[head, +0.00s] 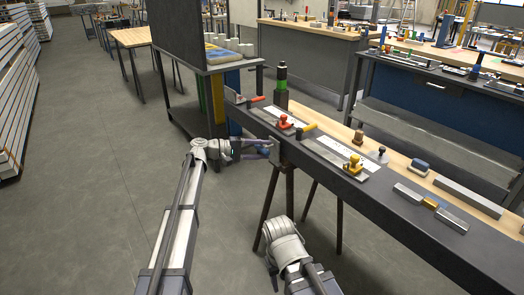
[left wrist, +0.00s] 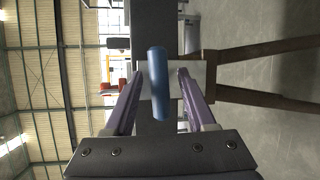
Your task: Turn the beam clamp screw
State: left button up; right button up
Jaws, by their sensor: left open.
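My left gripper (head: 268,149) reaches from the left to the near side of a long dark beam (head: 400,222). Its purple fingers are open in the left wrist view (left wrist: 158,80). A blue rounded bar (left wrist: 158,85), apparently the clamp screw's handle, lies between the fingertips, with a visible gap to each finger. Behind it is a pale grey block (left wrist: 198,80), apparently the clamp's body. In the head view the grey clamp (head: 279,153) is at the beam's side, just past my fingertips; the bar is hard to make out there. My right gripper is not in view.
Brown trestle legs (head: 289,200) stand under the beam. A rack (head: 200,112) is behind my left arm.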

pick_arm(q)
jog(key=shift+c, duration=0.4)
grip_shut()
